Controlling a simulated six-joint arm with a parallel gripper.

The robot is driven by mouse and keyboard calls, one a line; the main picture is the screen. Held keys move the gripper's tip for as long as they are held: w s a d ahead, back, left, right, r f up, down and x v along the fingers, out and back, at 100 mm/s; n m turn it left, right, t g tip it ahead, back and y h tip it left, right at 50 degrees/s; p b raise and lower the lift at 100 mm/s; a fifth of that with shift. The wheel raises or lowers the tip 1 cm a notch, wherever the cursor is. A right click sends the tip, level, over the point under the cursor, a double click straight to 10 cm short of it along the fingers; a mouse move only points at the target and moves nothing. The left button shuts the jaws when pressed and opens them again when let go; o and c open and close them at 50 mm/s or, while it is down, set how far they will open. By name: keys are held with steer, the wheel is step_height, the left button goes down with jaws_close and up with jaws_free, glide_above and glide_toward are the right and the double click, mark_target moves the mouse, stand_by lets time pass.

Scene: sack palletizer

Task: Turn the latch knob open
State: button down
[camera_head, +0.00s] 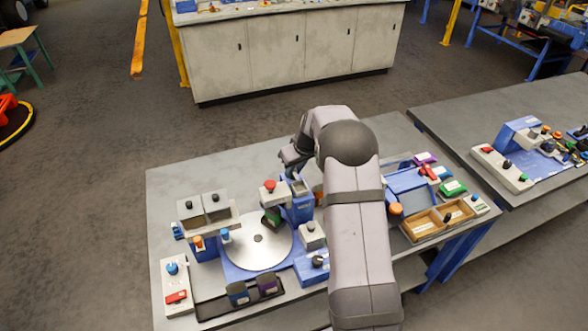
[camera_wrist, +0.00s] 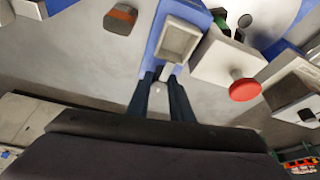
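My gripper (camera_wrist: 160,76) points at a blue block (camera_wrist: 198,14) with a pale framed plate (camera_wrist: 179,40) on it. A small light-grey tab (camera_wrist: 166,70), perhaps the latch knob, sticks out below the plate between my two dark fingertips. I cannot tell whether the fingers touch it. In the head view my gripper (camera_head: 291,158) is above the far side of the blue block (camera_head: 298,206), and my arm hides part of that area. No latch knob can be made out for certain there.
A grey box with a red button (camera_wrist: 244,89) stands close beside the block; the button also shows in the head view (camera_head: 269,185). A round metal disc (camera_head: 258,247) lies to the left. Wooden bins (camera_head: 424,226) stand right of my arm. The table's far left corner (camera_head: 175,180) is clear.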

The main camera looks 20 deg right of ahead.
steer(key=shift+a+m, duration=0.1)
steer(key=shift+m, duration=0.3)
steer(key=m+h, duration=0.1)
steer(key=m, duration=0.2)
steer(key=shift+a+m+h, duration=0.1)
steer(key=shift+m+h, duration=0.2)
steer(key=shift+h, duration=0.1)
steer(key=m+b, duration=0.2)
steer(key=m+h+b, duration=0.1)
steer(key=m+b, duration=0.1)
steer(key=shift+w+a+f+m+g+h, duration=0.2)
steer(key=shift+m+g+h, duration=0.1)
steer(key=shift+g, duration=0.1)
steer(key=m+g+h+b, duration=0.1)
steer(key=m+b, duration=0.1)
steer(key=m, duration=0.1)
steer(key=shift+r+m, duration=0.15)
steer(key=shift+m, duration=0.15)
steer(key=shift+w+r+m+g+h, duration=0.1)
steer(key=shift+m+g+h, duration=0.35)
steer(key=shift+m, duration=1.25)
steer(key=c, duration=1.6)
jaws_free()
steer(key=shift+o, duration=0.2)
